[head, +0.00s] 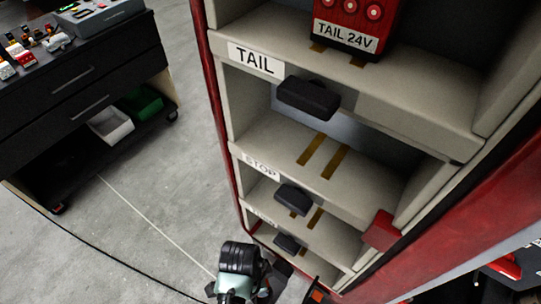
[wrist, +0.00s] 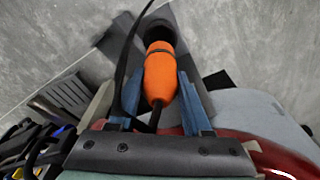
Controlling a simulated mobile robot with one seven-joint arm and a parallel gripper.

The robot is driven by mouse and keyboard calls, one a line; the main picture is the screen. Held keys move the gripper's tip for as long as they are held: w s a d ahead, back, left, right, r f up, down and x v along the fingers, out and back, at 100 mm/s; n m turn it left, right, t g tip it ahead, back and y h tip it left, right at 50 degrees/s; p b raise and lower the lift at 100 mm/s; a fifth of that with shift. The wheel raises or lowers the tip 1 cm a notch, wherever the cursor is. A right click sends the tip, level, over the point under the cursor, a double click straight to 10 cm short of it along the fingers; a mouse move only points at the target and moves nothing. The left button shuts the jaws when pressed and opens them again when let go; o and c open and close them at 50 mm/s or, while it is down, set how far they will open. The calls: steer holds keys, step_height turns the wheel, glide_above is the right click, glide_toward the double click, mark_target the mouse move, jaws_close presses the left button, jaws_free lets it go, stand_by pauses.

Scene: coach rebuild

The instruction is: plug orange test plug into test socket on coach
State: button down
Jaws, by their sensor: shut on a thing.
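The orange test plug (wrist: 160,78) shows in the wrist view, between the blue fingers of my gripper (wrist: 159,86). My gripper is shut on it. Its narrow end and a black cable come back toward the palm. A dark round part (wrist: 157,32) lies at its far end; I cannot tell whether it is the plug's nose or a socket. In the head view my arm's end is low in the middle, beside the red coach (head: 222,130). The fingers are not clear there. I cannot make out the test socket for sure.
The coach's open cabinet has shelves labelled TAIL (head: 254,60) and STOP (head: 261,167), with black handles. A red box marked TAIL 24V (head: 346,30) stands on the upper shelf. A dark workbench (head: 85,85) with bins is at left. Grey floor between is clear apart from a cable.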

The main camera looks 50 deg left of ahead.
steer(key=shift+s+f+b, duration=0.15)
steer(key=shift+f+b, duration=0.7)
step_height(320, 180, down, 3)
steer(key=b, duration=0.3)
steer(key=shift+f+b, duration=0.2)
steer(key=shift+b, duration=0.2)
steer(key=shift+f+p, duration=0.15)
steer(key=shift+p, duration=0.35)
stand_by(0.4)
steer(key=shift+f+b, duration=0.85)
steer(key=shift+f, duration=0.55)
stand_by(1.1)
steer(key=shift+r+p, duration=0.25)
steer(key=shift+p, duration=0.15)
steer(key=shift+p, duration=0.55)
stand_by(1.1)
steer(key=shift+f+b, duration=0.35)
steer(key=shift+f, duration=0.25)
